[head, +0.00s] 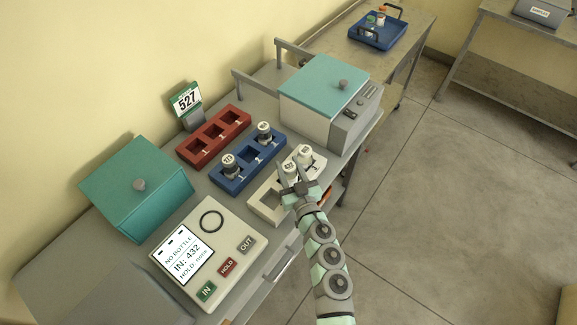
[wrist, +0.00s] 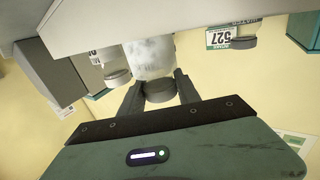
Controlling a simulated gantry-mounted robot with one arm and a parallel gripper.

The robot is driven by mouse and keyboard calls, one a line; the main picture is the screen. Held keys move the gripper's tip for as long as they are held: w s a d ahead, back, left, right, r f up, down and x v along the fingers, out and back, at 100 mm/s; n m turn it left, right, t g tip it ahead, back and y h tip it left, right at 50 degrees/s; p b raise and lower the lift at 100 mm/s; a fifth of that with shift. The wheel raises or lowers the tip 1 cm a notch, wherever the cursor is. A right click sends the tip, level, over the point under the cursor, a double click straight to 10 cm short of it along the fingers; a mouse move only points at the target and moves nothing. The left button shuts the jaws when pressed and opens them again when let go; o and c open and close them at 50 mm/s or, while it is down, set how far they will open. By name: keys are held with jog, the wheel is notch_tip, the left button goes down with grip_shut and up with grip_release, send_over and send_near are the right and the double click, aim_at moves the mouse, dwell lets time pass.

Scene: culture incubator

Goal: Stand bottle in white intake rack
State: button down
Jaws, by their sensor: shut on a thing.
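The white intake rack (head: 262,210) lies on the bench, with an empty slot at its near left end. A pale bottle (head: 305,153) stands at its far right end. Another bottle (head: 288,167) is beside it, over the middle of the rack. My gripper (head: 298,184) is at this second bottle and shut on it. In the wrist view, which is upside down, the held bottle (wrist: 153,58) has a cloudy body and a grey cap between my fingers. Its base is hidden behind a white surface, so I cannot tell whether it is fully seated.
A blue rack (head: 262,166) holds two bottles, and a red rack (head: 239,124) is empty. A sign (head: 187,100) reads 527. The console screen (head: 182,256) reads "NO BOTTLE, IN: 432". A teal-lidded box (head: 324,82) stands behind; a teal box (head: 137,190) stands left.

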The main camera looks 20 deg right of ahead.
jog(key=shift+f+b, duration=0.45)
jog(key=shift+f, duration=0.15)
jog(key=c, duration=0.8)
grip_release()
jog(key=s, duration=1)
jog(key=shift+s+a+f, duration=0.1)
jog(key=shift+s+a, duration=0.15)
jog(key=shift+s, duration=0.15)
